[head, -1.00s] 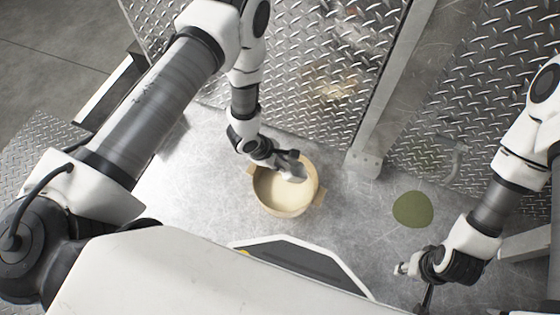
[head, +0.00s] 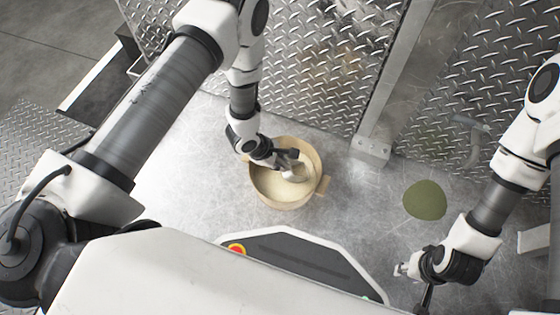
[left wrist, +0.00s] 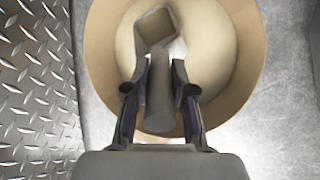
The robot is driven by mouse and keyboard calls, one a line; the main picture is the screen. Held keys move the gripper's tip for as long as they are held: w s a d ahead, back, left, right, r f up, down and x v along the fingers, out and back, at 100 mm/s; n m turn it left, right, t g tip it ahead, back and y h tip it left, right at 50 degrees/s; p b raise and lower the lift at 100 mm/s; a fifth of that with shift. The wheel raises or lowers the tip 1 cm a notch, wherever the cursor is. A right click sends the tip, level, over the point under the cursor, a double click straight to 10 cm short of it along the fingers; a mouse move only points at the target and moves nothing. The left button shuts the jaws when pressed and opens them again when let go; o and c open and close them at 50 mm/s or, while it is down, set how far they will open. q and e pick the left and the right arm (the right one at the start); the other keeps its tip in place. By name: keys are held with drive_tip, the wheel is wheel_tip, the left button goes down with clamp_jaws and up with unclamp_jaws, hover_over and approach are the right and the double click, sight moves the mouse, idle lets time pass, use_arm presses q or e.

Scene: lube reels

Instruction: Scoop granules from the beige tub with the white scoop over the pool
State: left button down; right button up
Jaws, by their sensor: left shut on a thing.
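The beige tub (head: 318,160) stands on the metal surface, with pale granules (head: 283,190) inside; its rim (left wrist: 250,50) fills much of the left wrist view. My left gripper (head: 287,158) is over the tub and shut on the handle of the white scoop (head: 297,172). In the left wrist view the scoop (left wrist: 160,25) points away from the gripper (left wrist: 157,100), its head over the granules. I cannot tell how deep it sits or whether it holds granules. The dark green round patch, perhaps the pool (head: 425,200), lies flat to the right.
A metal post with a foot plate (head: 370,150) stands behind, between the tub and the green patch. Diamond-plate panels (head: 310,80) rise behind the tub. A grey pipe-like piece (head: 472,140) is at the back right. The surface between tub and patch is clear.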

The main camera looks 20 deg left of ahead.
use_arm(q)
drive_tip(key=shift+w+d+f+t+h+b, duration=0.1)
drive_tip(key=shift+f+t+h+b, duration=0.15)
drive_tip(key=shift+f+b, duration=0.55)
drive_tip(key=shift+w+f+t+h+b, duration=0.15)
drive_tip(key=shift+f+h+b, duration=0.3)
drive_tip(key=shift+b, duration=0.55)
wheel_tip(320, 180, up, 6)
drive_tip(key=p, duration=0.6)
drive_tip(key=shift+d+r, duration=0.15)
drive_tip(key=shift+r, duration=0.1)
drive_tip(key=shift+s+r+p, duration=0.1)
drive_tip(key=shift+r+p, duration=0.2)
drive_tip(key=shift+p, duration=0.15)
drive_tip(key=shift+s+a+r+t+h, duration=0.35)
drive_tip(key=shift+s+a+t+h, duration=0.1)
drive_tip(key=shift+a+h, duration=0.3)
drive_tip(key=s+a+r+t+h+p, duration=0.2)
drive_tip(key=a+r+h, duration=0.1)
drive_tip(key=r, duration=0.4)
drive_tip(key=shift+s+a+h, duration=0.25)
drive_tip(key=shift+a+h, duration=0.05)
drive_tip(key=shift+h, duration=0.05)
drive_tip(key=shift+r+t, duration=0.1)
drive_tip(key=shift+t, duration=0.25)
